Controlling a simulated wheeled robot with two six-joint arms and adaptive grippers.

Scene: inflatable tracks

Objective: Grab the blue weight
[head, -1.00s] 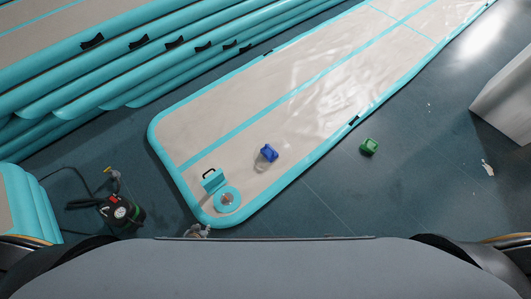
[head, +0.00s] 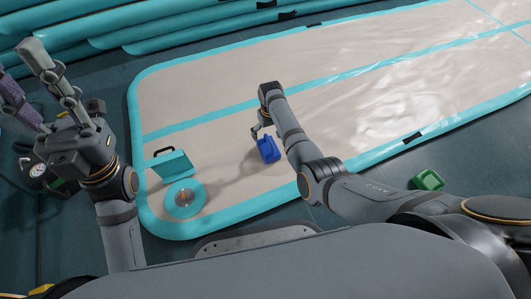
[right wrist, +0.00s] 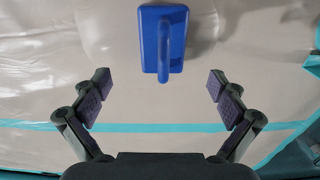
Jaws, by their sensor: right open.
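The blue weight (head: 268,149), a small block with a handle, sits on the beige inflatable track (head: 350,60). In the right wrist view the blue weight (right wrist: 150,40) is at the top centre, its handle running down the picture. My right gripper (head: 258,130) is at the weight's far left side in the head view, partly hidden by its own wrist. In the right wrist view my right gripper (right wrist: 159,84) is open and empty, its fingers wide apart below the weight. My left gripper (head: 20,68) is raised at the left, its fingers apart and empty.
A teal block with a black handle (head: 172,165) and a teal disc (head: 186,199) are on the track's left end. A green weight (head: 428,180) is on the floor at right. A pump (head: 38,171) is behind my left arm. Rolled teal tracks (head: 170,25) lie at the back.

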